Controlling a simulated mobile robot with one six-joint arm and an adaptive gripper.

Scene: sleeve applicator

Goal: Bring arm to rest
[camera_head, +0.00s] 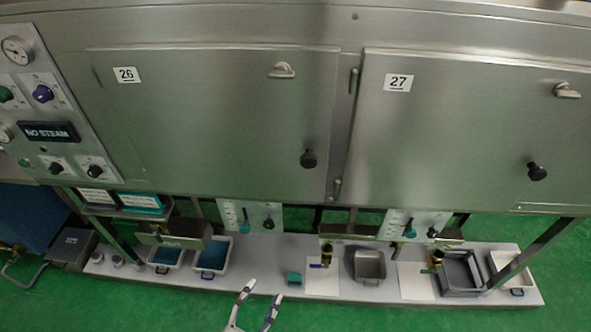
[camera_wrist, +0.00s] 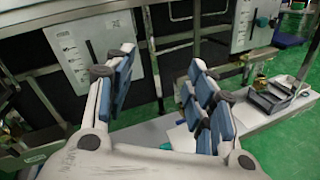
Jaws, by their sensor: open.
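My gripper (camera_head: 259,303) shows at the bottom of the head view, with its two fingertips apart and nothing between them. In the wrist view my gripper (camera_wrist: 160,88) has its blue-padded fingers spread wide and empty. It stands in front of the low grey shelf (camera_head: 330,290), left of a small teal block (camera_head: 295,279). I cannot tell its exact distance from the shelf.
A steel machine with doors 26 (camera_head: 215,125) and 27 (camera_head: 460,135) spans the back. The shelf holds blue-filled trays (camera_head: 213,256), a steel pan (camera_head: 369,266) and a grey crate (camera_head: 462,272). Green floor (camera_head: 150,310) in front is clear.

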